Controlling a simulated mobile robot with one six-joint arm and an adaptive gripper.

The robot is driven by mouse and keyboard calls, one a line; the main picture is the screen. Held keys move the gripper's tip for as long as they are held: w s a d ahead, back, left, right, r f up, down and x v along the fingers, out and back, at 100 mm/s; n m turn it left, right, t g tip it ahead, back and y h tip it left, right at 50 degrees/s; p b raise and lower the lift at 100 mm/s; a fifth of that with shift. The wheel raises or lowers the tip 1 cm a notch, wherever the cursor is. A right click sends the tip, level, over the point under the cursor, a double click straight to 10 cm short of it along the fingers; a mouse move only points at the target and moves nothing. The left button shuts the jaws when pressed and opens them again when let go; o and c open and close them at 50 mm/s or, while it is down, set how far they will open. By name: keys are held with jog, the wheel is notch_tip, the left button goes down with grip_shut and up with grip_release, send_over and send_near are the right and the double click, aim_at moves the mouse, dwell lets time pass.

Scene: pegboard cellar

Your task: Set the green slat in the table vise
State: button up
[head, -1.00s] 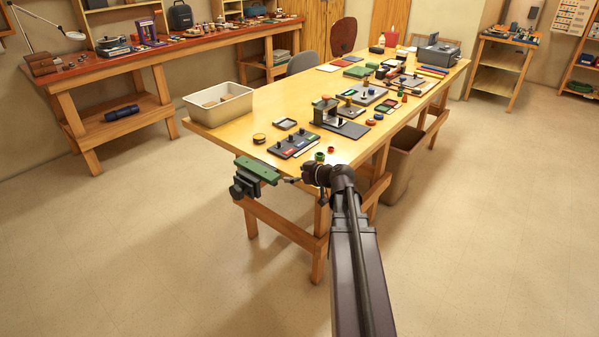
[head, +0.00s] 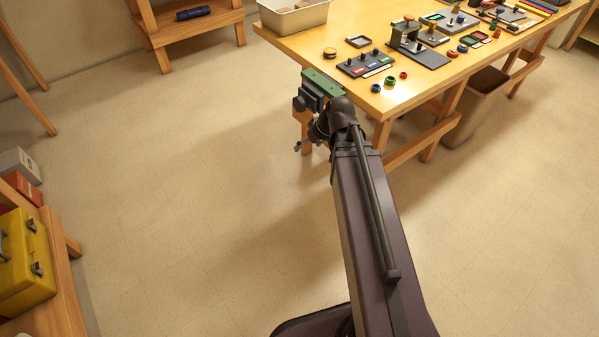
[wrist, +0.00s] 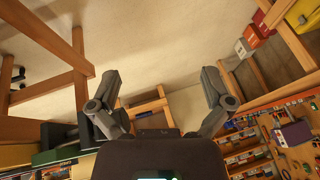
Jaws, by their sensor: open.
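The green slat (head: 322,81) lies along the top of the dark table vise (head: 309,98) at the near left corner of the table, in the head view. I cannot tell whether the vise's jaws grip it. My gripper (head: 305,147) is just below and in front of the vise, partly hidden by my arm. In the wrist view my gripper (wrist: 162,74) is open, its two fingers wide apart with nothing between them. A dark block, probably the vise (wrist: 92,126), and a green strip show beside the left finger.
The wooden table (head: 290,45) carries a peg board (head: 365,64), rings and a pale bin (head: 297,20). A tan bin (head: 478,105) stands under it. A yellow case (head: 25,262) sits on a bench at left. The floor between is clear.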

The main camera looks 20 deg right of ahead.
jog(key=s+a+f+m+g+h, duration=0.2)
jog(key=s+a+g+h, duration=0.1)
jog(key=s, duration=0.4)
jog(key=shift+s+a+m+g+h, duration=0.3)
jog(key=shift+s+a+h, duration=0.15)
jog(key=shift+a, duration=0.5)
